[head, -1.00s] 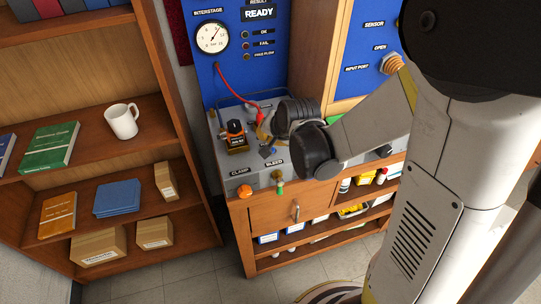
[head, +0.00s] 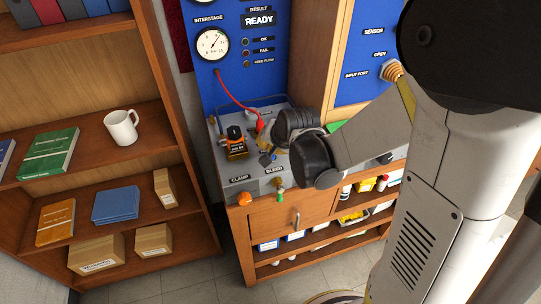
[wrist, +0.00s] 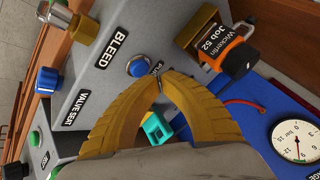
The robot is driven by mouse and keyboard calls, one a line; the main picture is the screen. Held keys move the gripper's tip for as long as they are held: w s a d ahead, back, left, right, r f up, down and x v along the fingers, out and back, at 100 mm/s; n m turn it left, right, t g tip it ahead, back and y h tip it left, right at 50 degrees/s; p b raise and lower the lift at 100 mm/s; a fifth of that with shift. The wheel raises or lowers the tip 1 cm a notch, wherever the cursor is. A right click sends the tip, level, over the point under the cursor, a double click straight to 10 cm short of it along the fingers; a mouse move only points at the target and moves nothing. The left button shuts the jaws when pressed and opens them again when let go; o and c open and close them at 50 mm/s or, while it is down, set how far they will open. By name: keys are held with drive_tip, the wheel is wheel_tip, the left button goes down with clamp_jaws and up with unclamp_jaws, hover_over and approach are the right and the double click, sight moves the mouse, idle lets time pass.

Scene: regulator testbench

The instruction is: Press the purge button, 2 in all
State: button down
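My gripper (wrist: 160,82) shows in the wrist view as two yellow fingers with their tips together, empty. A blue button in a silver collar (wrist: 139,67) stands on the grey bench panel, close by the fingertips in the picture. A larger blue knob (wrist: 47,80) sits farther left near the VALVE SEAT label (wrist: 75,108). In the head view my arm covers most of the gripper and the panel around it.
An orange-and-black block marked Job 52 (wrist: 225,48) stands near the fingers. A teal part (wrist: 154,128) shows behind them. A shelf with a white mug (head: 121,127) stands at left.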

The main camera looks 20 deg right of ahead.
drive_tip(key=shift+f, duration=0.2)
idle(0.4)
drive_tip(key=shift+f+b, duration=0.25)
drive_tip(key=shift+b, duration=0.2)
drive_tip(key=shift+f+b, duration=0.5)
idle(0.4)
drive_tip(key=shift+r, duration=0.1)
drive_tip(key=shift+r+p, duration=0.7)
drive_tip(key=shift+r, duration=0.15)
wheel_tip(320, 180, up, 5)
drive_tip(key=p, duration=0.4)
drive_tip(key=shift+d, duration=0.1)
idle(1.9)
